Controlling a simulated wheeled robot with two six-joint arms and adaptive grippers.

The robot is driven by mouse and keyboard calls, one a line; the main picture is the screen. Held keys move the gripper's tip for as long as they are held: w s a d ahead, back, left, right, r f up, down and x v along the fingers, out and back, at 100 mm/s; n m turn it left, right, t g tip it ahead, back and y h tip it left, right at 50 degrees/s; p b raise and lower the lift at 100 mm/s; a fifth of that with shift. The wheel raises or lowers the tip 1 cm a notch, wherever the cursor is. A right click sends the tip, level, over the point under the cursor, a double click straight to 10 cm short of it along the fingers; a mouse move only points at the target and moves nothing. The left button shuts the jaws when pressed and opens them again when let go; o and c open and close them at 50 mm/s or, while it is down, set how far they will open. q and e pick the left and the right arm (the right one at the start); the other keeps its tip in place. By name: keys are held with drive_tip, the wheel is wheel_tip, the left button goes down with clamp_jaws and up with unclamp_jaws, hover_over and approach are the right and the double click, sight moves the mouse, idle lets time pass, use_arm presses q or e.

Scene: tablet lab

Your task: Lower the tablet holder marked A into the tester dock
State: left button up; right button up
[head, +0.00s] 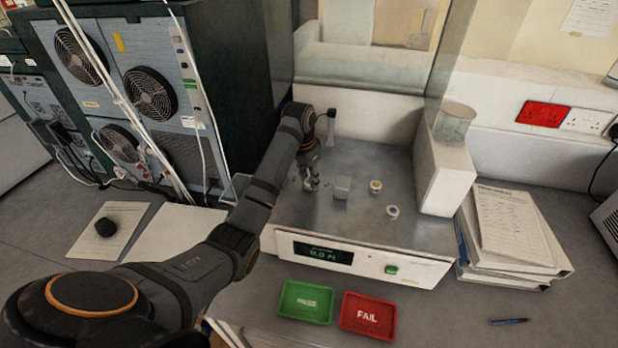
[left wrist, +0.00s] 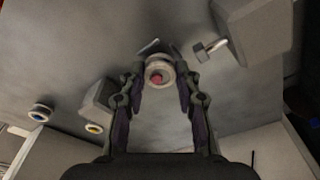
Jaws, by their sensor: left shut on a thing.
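My left gripper (head: 312,184) is over the grey top of the tester (head: 295,215), left of a small grey block (head: 342,187). In the left wrist view the gripper (left wrist: 160,85) is shut on a small pale round holder (left wrist: 158,63) with a red centre. No letter A can be read on it. Two similar holders stand on the tester top, one with a yellow centre (head: 375,186) and one with a blue centre (head: 392,211). I cannot make out which part is the dock. My right gripper is not in view.
A metal shaft with a disc end (left wrist: 208,50) sticks out of a grey housing (left wrist: 255,32) near the gripper. A white block (head: 445,178) bounds the tester's right side. A green tray (head: 305,302) and a red FAIL tray (head: 367,316) lie in front. Binders (head: 510,240) stack at right.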

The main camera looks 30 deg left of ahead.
use_arm(q)
drive_tip(key=shift+f, duration=0.5)
idle(1.1)
drive_tip(key=o, duration=1)
drive_tip(key=shift+o, duration=0.2)
